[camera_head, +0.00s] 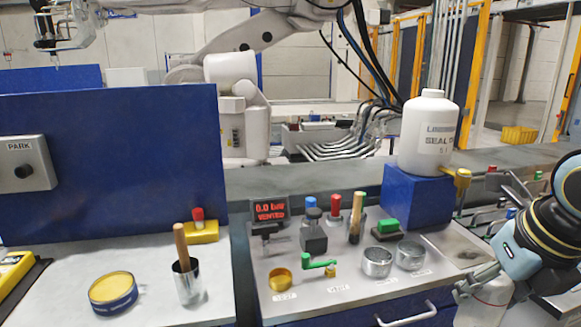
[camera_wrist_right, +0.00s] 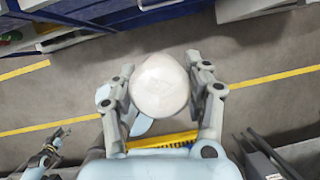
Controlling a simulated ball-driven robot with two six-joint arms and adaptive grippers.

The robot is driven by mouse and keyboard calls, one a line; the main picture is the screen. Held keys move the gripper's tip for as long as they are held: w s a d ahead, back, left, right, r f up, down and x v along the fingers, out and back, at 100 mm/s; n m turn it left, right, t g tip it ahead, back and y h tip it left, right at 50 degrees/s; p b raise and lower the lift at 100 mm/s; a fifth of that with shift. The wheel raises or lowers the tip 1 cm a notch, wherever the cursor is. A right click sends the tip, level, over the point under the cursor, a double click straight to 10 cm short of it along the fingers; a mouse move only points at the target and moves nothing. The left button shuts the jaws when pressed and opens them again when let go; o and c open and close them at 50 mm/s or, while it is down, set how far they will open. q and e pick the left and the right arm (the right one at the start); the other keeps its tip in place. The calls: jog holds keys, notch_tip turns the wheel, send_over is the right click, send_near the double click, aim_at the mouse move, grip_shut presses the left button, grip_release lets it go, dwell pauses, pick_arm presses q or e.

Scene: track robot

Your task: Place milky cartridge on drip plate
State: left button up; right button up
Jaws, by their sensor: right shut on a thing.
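My right gripper (camera_head: 470,287) is at the lower right of the head view, beyond the right end of the near bench. It is shut on the milky cartridge (camera_head: 487,307), a whitish round body partly hidden by the gripper and the frame edge. In the right wrist view the cartridge shows as a pale round top (camera_wrist_right: 160,85) between the two fingers of the right gripper (camera_wrist_right: 163,88), above the floor. A stained grey plate (camera_head: 457,247), seemingly the drip plate, lies bare at the bench's right end. A jointed part at the lower left of the wrist view may be my left gripper (camera_wrist_right: 50,145).
Two metal cups (camera_head: 376,264) stand left of the plate. A white bottle (camera_head: 429,130) stands on a blue block (camera_head: 416,195) behind it. Upright tools and a pressure display (camera_head: 270,212) are further left.

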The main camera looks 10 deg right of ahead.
aim_at(475, 302)
jog(key=b+x, duration=0.2)
jog(key=x, duration=0.1)
jog(key=shift+s+a+f, duration=0.1)
jog(key=shift+a+f, duration=0.05)
jog(key=shift+f, duration=0.2)
notch_tip(475, 302, down, 9)
jog(key=b, duration=0.9)
jog(key=shift+s, duration=0.2)
